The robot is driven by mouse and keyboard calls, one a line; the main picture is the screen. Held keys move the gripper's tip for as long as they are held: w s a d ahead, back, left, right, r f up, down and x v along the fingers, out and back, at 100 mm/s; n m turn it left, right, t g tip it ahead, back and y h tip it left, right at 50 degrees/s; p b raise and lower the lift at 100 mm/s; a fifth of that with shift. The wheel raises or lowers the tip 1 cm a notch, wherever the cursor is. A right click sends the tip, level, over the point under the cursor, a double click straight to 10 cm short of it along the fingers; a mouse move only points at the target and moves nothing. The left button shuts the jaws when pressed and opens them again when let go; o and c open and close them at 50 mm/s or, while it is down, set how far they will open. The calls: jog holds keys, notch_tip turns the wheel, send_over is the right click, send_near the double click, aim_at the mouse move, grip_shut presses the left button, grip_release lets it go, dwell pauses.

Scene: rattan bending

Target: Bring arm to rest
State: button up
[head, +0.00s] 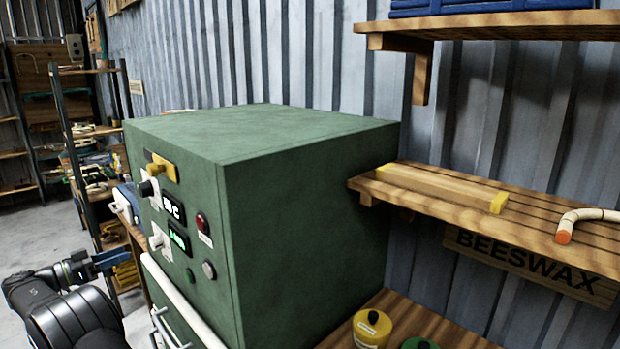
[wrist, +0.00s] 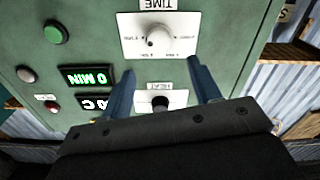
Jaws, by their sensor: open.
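My gripper (head: 112,258) is at the lower left of the head view, in front of the control face of a green steam cabinet (head: 300,200). In the wrist view my gripper (wrist: 162,78) is open, its two blue fingers spread with nothing held between them. The wrist view is upside down. The TIME dial (wrist: 157,38) shows just beyond the fingertips, and the HEAT dial (wrist: 160,100) shows between the fingers, partly hidden by the gripper body. I cannot tell whether a finger touches the panel.
The panel has lit green displays, one reading 0 MIN (wrist: 84,77), and a green button (wrist: 55,33). A wooden shelf (head: 540,225) at right holds a yellow-ended wooden bar (head: 440,187) and a curved rattan piece (head: 590,215). A yellow-lidded jar (head: 372,328) stands below. A rack (head: 75,130) stands behind left.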

send_near(151, 244)
jog(key=x, duration=1)
jog(key=shift+s+d+r, duration=0.15)
jog(key=shift+d+r, duration=0.05)
jog(key=shift+r, duration=0.15)
jog(key=shift+s+a+n, duration=0.1)
jog(key=shift+a+n, duration=0.1)
jog(key=shift+n, duration=0.6)
jog(key=n, duration=0.7)
jog(key=shift+f, duration=0.1)
jog(key=n, duration=0.5)
jog(key=shift+a+f, duration=0.1)
jog(key=shift+f+n, duration=0.1)
jog(key=shift+n, duration=2.1)
